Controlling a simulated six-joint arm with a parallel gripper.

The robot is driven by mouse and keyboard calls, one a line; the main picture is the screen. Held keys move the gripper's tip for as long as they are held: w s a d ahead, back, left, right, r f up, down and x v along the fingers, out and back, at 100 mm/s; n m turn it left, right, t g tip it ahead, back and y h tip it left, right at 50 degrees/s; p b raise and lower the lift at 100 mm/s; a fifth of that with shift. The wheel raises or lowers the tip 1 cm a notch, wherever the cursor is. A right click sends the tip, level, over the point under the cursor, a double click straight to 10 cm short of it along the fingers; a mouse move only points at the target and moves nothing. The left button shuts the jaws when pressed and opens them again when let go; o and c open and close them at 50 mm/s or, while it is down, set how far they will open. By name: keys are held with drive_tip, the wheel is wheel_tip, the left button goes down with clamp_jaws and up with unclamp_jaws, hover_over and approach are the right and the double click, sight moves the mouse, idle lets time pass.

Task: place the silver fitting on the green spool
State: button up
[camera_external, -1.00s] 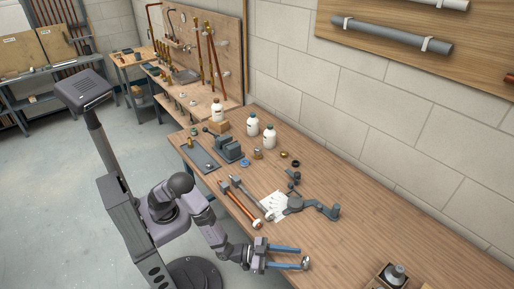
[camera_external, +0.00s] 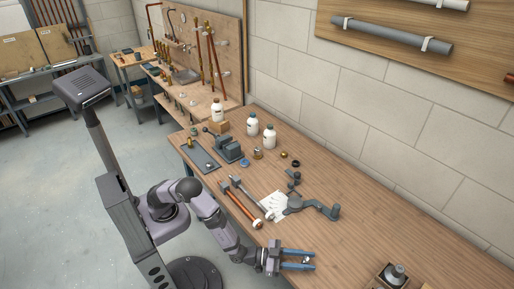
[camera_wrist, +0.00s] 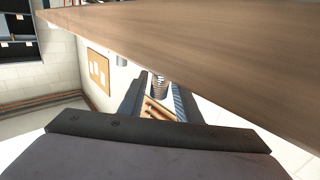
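My gripper (camera_external: 306,259) is at the front edge of the workbench, with two blue fingers pointing right and a gap between them. A small silver fitting (camera_external: 305,260) sits between the fingers near their tips, partly hidden by the nearer finger. In the wrist view, a ribbed silver piece (camera_wrist: 160,88) shows between the dark fingers, with what looks like a narrow gap at each side; contact is hard to judge. I cannot pick out a green spool in either view.
White bottles (camera_external: 269,137) stand farther back.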

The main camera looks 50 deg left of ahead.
sight(307, 258)
clamp_jaws()
drive_tip(key=shift+r, duration=0.1)
wheel_tip(307, 258, up, 10)
idle(0.5)
